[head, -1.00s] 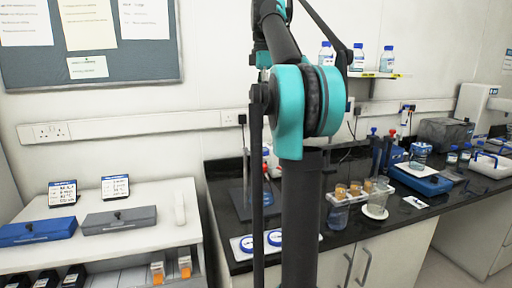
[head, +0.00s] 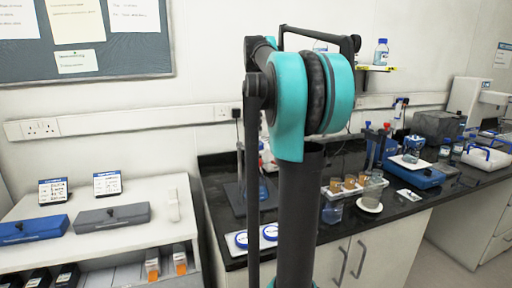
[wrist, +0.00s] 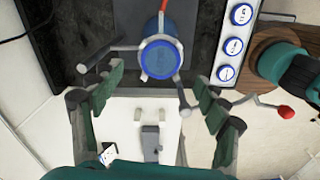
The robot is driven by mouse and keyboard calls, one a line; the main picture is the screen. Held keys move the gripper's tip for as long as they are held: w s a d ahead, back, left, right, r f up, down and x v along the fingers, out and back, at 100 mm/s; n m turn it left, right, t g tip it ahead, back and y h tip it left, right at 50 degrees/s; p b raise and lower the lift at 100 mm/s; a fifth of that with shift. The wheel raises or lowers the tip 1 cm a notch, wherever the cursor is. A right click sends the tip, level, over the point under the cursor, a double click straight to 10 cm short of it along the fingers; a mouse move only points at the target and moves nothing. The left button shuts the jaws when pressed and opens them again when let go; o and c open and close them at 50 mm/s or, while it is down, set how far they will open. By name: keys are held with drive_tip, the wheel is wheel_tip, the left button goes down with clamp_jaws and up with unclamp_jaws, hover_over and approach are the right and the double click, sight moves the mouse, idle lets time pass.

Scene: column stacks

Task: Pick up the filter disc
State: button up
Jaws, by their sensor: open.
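Several round blue-rimmed discs with white labelled faces lie in a row on a white strip at the upper right of the wrist view; the middle one is a labelled disc (wrist: 231,46). Two such discs show at the bench's front edge in the head view, one being the left disc (head: 241,239). I cannot tell for sure that any is the filter disc. My gripper (wrist: 160,80) is open, its green fingers spread wide, with nothing seen held. The discs lie to the right of it. My gripper is out of sight in the head view.
A blue round-topped vessel (wrist: 160,58) in a clamp stands between the fingers in the wrist view, a nearby obstacle. A rack of tan-topped jars (head: 349,185) and a blue box (head: 420,177) stand along the bench.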

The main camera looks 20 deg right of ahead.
sight(256, 144)
drive_tip(key=shift+f, duration=2.6)
drive_tip(key=c, duration=1)
